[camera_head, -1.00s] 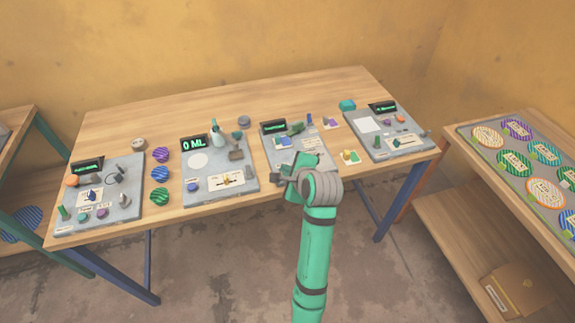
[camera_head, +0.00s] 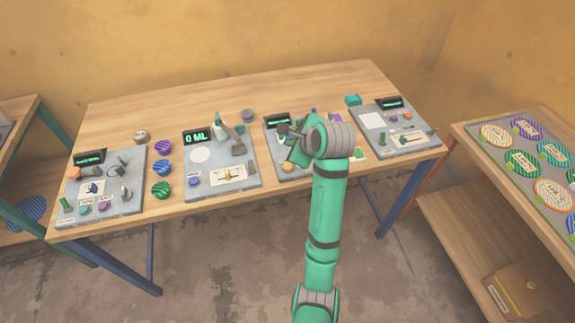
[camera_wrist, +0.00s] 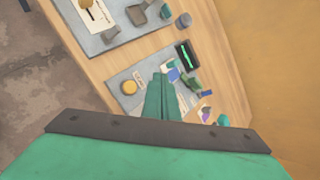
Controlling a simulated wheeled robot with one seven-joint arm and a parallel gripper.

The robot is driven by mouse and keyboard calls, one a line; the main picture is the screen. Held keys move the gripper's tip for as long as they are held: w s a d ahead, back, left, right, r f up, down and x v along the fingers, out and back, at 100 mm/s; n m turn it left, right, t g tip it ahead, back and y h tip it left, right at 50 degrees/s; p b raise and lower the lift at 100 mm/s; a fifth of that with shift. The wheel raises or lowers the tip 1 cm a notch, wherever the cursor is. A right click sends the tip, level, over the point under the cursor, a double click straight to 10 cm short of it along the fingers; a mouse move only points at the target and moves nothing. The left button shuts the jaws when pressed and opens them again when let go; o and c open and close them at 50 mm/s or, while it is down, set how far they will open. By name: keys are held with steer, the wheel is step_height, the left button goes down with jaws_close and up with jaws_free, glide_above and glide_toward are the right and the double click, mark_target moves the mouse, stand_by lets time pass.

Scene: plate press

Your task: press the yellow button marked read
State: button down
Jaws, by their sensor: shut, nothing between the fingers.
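A round yellow button (camera_head: 288,167) sits at the front left of the third grey panel (camera_head: 271,152) on the table. It also shows in the wrist view (camera_wrist: 129,87), left of my fingers; its marking is too small to read. My gripper (camera_head: 284,129) is over the same panel, farther back than the button and apart from it. In the wrist view my green fingers (camera_wrist: 162,78) are together with nothing between them. My wrist and forearm hide the right part of this panel in the head view.
The panel's dark display (camera_wrist: 187,55) stands at its back edge, with small blue and green items near my fingers. A second panel (camera_head: 222,186) with a "0 ML" display is to the left, another panel (camera_head: 393,128) to the right. Striped discs (camera_head: 162,168) lie between panels.

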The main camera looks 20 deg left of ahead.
glide_above(290, 169)
step_height(290, 169, down, 6)
steer(key=shift+f, duration=0.85)
steer(key=shift+w, duration=0.1)
steer(key=shift+a, duration=0.1)
stand_by(0.5)
stand_by(0.5)
steer(key=shift+f, duration=0.15)
stand_by(0.4)
steer(key=shift+f, duration=0.3)
